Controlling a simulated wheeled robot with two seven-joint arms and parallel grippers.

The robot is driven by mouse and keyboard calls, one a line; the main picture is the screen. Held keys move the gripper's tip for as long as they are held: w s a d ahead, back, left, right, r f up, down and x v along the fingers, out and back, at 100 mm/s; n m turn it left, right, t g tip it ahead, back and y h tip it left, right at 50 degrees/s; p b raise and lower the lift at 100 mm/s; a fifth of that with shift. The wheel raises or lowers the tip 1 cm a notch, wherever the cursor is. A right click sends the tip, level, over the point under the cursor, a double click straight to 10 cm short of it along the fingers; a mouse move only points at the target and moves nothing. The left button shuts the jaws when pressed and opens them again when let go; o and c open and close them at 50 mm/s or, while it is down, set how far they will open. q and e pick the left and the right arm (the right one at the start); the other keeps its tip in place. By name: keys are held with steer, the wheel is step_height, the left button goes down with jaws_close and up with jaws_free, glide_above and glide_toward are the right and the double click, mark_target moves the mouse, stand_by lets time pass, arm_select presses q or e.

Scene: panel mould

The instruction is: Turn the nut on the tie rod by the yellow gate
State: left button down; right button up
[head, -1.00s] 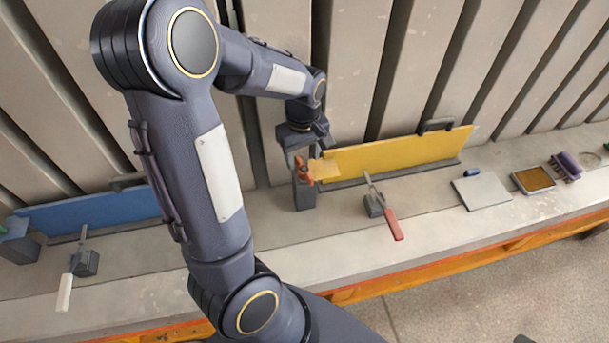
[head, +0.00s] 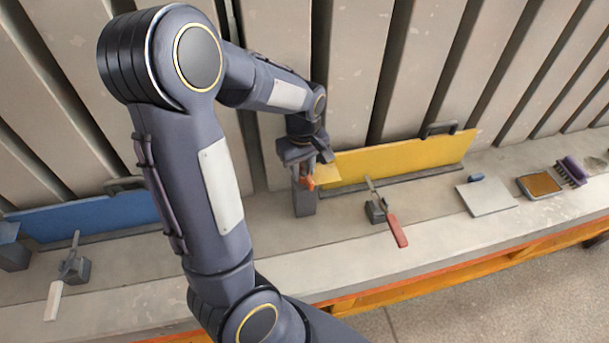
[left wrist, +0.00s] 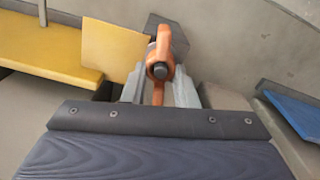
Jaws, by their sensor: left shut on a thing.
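The yellow gate (head: 400,156) stands on edge on the ledge, right of my left gripper in the head view. It also shows at the upper left of the left wrist view (left wrist: 45,52). An orange winged nut (left wrist: 161,55) sits on the dark end of the tie rod (left wrist: 160,71) in the left wrist view. My left gripper (left wrist: 160,92) is shut on the orange nut, with a grey finger on each side of it. In the head view my left gripper (head: 308,170) is above a grey block (head: 304,198) at the gate's left end. My right gripper is out of view.
A red-handled clamp (head: 388,215) stands before the yellow gate. A blue gate (head: 85,217) and a white-handled clamp (head: 65,275) are at the left. A grey plate (head: 487,196), an orange-topped pad (head: 538,186) and a purple brush (head: 572,171) lie at the right.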

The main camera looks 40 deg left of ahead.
arm_select(q)
steer(key=shift+r+n+p, duration=0.1)
steer(key=shift+n+p, duration=0.25)
steer(key=shift+n, duration=0.55)
steer(key=shift+s+n, duration=0.1)
steer(key=shift+n, duration=0.7)
steer(key=shift+s+n+p, duration=0.1)
steer(key=shift+n+p, duration=0.6)
steer(key=shift+n, duration=0.9)
